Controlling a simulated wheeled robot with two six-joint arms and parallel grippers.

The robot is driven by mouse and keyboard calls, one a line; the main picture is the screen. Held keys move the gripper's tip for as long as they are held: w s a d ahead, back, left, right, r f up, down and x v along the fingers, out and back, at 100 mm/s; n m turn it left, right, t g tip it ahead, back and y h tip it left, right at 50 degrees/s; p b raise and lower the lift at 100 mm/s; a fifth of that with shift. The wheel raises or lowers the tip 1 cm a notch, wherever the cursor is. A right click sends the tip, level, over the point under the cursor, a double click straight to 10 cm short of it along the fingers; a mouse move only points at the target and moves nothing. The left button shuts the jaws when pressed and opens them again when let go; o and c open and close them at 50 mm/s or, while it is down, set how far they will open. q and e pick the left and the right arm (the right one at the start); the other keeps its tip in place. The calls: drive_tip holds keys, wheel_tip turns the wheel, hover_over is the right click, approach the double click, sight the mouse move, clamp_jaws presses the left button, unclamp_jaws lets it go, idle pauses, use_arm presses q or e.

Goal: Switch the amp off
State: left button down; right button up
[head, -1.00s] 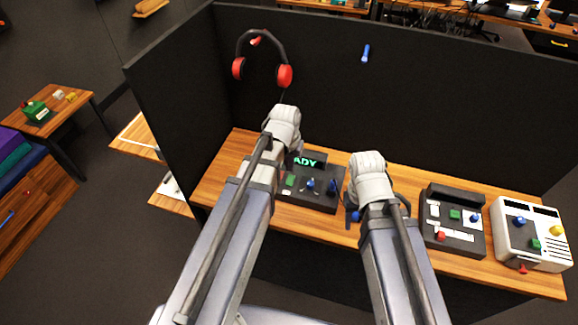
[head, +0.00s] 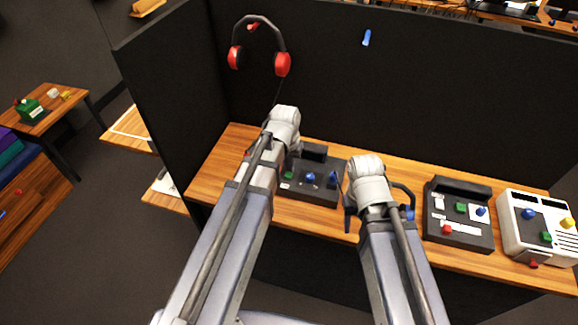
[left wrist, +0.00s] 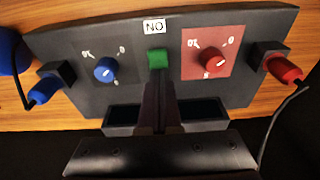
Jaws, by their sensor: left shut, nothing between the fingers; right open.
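The amp (head: 312,195) is a black unit with a dark, blank display on the wooden bench. The left wrist view shows its face upside down: a green button (left wrist: 157,58) by an ON label (left wrist: 154,27), a blue knob (left wrist: 105,70) and a red knob (left wrist: 213,67) on a red panel. My left gripper (left wrist: 158,76) is shut and empty, its fingertips right at the green button's edge; I cannot tell whether they touch. In the head view its fingers are hidden behind the wrist. My right gripper (head: 352,212) is open, right of the amp.
A blue plug (left wrist: 45,90) and a red plug (left wrist: 283,70) sit at the amp's sides. A black panel box (head: 458,232) and a white box (head: 535,225) stand to the right. Red headphones (head: 260,48) hang on the dark partition behind.

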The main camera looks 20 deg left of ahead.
sight(287, 177)
use_arm(q)
drive_tip(key=shift+s+f, duration=0.15)
drive_tip(key=shift+s, duration=0.85)
use_arm(e)
drive_tip(key=shift+w, duration=0.1)
use_arm(q)
drive_tip(key=shift+w, duration=0.1)
drive_tip(key=shift+r+p, duration=0.25)
drive_tip(key=shift+p, duration=0.05)
use_arm(e)
drive_tip(key=shift+r, duration=0.2)
use_arm(q)
wheel_tip(287, 177, up, 14)
drive_tip(key=s+p, duration=0.2)
drive_tip(key=p, duration=1.1)
drive_tip(key=shift+s+f, duration=0.15)
drive_tip(key=shift+f, duration=0.1)
use_arm(e)
wheel_tip(287, 177, up, 13)
drive_tip(key=shift+r, duration=0.2)
use_arm(q)
drive_tip(key=shift+w+r+p, duration=0.15)
drive_tip(key=shift+w+p, duration=0.2)
drive_tip(key=shift+w, duration=0.4)
use_arm(e)
drive_tip(key=shift+r, duration=0.15)
